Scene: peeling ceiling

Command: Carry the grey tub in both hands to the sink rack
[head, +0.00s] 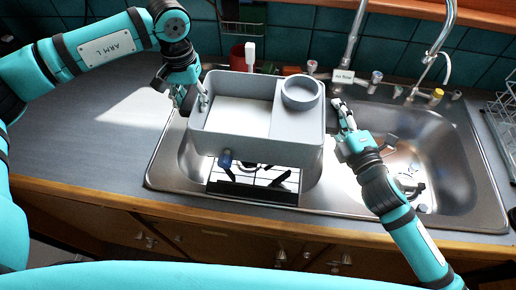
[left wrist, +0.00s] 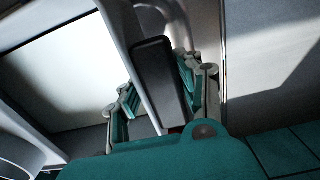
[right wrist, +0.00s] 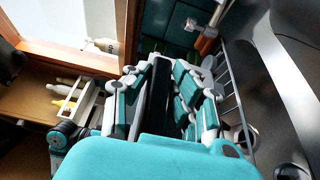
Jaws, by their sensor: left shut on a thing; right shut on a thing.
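The grey tub (head: 258,140) hangs level above the left sink basin in the head view, with a round grey bowl (head: 301,93) at its right end. My left gripper (head: 190,92) is shut on the tub's left wall; that wall (left wrist: 128,60) also passes between the fingers in the left wrist view. My right gripper (head: 343,117) is at the tub's right end, shut; its fingertips' contact is hard to make out. A wire rack with a dark front bar (head: 252,193), seemingly the sink rack, shows below the tub, partly hidden by it.
The right basin (head: 440,165) is open, with a few small items in it. The tap (head: 440,45) stands behind it. Bottles and a red container (head: 238,57) line the back edge. A wire dish rack (head: 503,125) stands at the far right. The left counter (head: 90,130) is clear.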

